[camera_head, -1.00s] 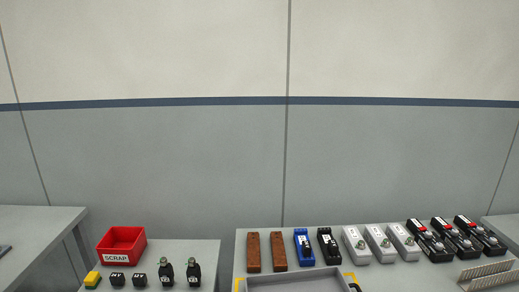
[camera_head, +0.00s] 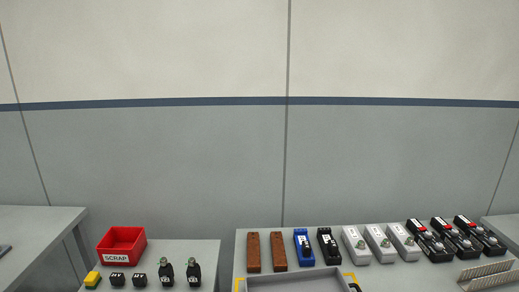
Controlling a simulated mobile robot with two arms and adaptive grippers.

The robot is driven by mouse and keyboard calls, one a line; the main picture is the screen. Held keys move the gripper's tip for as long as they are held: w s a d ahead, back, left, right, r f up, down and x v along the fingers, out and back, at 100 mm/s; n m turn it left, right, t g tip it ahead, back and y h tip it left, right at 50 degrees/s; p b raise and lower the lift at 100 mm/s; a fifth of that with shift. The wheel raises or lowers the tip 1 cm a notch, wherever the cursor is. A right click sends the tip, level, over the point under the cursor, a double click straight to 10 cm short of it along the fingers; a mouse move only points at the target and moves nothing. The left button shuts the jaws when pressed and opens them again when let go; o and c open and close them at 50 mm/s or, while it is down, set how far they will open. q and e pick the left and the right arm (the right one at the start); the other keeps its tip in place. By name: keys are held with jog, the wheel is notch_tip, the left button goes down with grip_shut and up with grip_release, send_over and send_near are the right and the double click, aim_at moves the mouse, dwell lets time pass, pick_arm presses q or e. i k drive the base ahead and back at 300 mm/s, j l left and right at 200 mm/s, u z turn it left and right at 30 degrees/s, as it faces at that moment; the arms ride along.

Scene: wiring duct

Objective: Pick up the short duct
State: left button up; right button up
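A light grey slotted piece (camera_head: 488,275) that looks like wiring duct lies at the front right of the right-hand table. The lower picture edge cuts it off, so its full length is hidden and I cannot tell whether it is the short duct. No other duct piece is clearly seen. Neither of my grippers is in view.
A grey tray (camera_head: 292,275) with yellow corner marks sits at the table's front. Behind it stand brown, blue, black and white modules (camera_head: 355,244). Black devices (camera_head: 467,240) stand at right. The left table holds a red SCRAP bin (camera_head: 122,244) and several small parts.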

aim_at(498, 277)
jog(key=z, duration=1.65)
